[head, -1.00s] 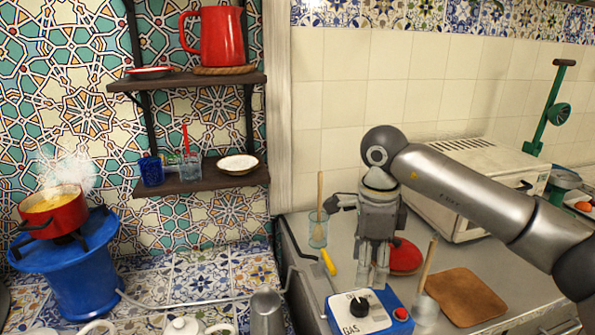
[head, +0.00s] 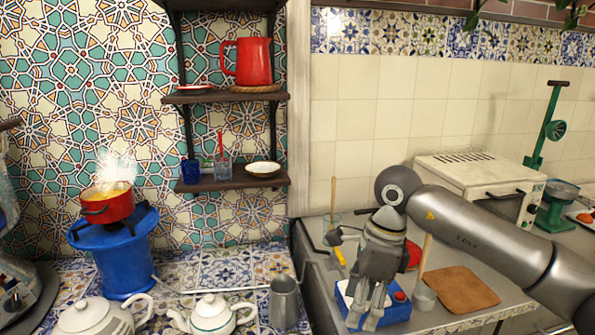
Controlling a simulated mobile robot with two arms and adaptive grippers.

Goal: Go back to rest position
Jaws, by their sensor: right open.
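My right gripper (head: 368,306) hangs fingers down over the blue gas box (head: 397,311) on the grey counter. Its fingers are apart with nothing between them, and they hide part of the box. My right arm comes in from the right edge. My left gripper is not in view. Two white teapots, a larger one (head: 92,318) at the lower left and a smaller one (head: 213,315) beside it, stand on the tiled surface, cut off by the lower edge. A grey metal pitcher (head: 284,303) stands right of them.
A steaming red pot (head: 107,207) sits on a blue burner (head: 125,262) at the left. Wall shelves hold a red jug (head: 254,62), glasses and a bowl (head: 263,168). A white oven (head: 480,188), a brown board (head: 460,288) and a glass with a stick (head: 424,292) are near my right arm.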

